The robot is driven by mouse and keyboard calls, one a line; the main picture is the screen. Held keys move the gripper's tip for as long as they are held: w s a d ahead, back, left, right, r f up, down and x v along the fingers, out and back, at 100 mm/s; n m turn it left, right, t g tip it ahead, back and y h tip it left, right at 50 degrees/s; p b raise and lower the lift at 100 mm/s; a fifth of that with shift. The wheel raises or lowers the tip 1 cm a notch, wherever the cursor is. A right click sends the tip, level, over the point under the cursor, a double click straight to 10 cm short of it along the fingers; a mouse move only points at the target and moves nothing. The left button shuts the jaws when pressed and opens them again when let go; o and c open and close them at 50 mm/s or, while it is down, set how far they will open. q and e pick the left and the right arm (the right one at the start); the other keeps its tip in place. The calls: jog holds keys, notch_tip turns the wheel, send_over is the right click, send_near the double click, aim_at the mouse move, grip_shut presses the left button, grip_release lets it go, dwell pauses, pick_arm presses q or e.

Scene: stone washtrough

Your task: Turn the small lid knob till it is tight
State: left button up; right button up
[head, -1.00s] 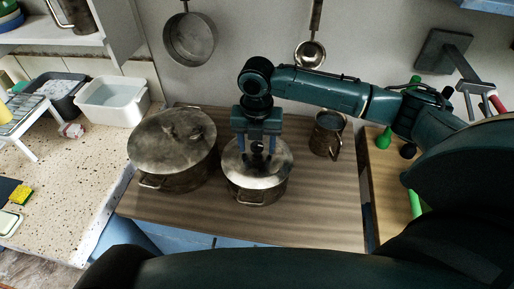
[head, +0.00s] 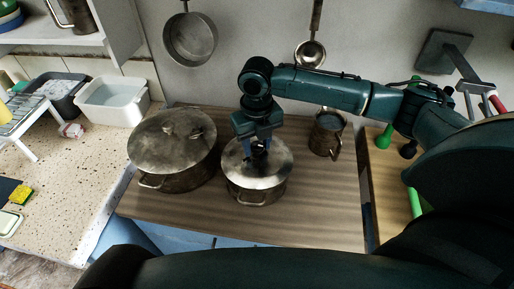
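The small pot (head: 256,187) stands on the wooden worktop with its round metal lid (head: 279,165) on top. My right gripper (head: 257,152) points down over the lid's middle, with its blue fingers reaching down around the small dark lid knob. The knob is mostly hidden by the fingers, and I cannot tell whether they press on it. My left gripper is not in view.
A larger lidded pot (head: 173,150) stands close on the left. A metal mug (head: 325,134) stands to the right. A pan (head: 190,40) and a ladle (head: 310,54) hang on the wall behind. The front of the wooden worktop (head: 300,223) is clear.

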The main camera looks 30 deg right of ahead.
jog(key=c, duration=0.4)
jog(key=m, duration=0.7)
jog(key=shift+m, duration=0.4)
jog(key=m, duration=0.4)
jog(key=shift+m, duration=0.4)
jog(key=m, duration=0.3)
jog(key=shift+m, duration=0.3)
jog(key=o, duration=0.8)
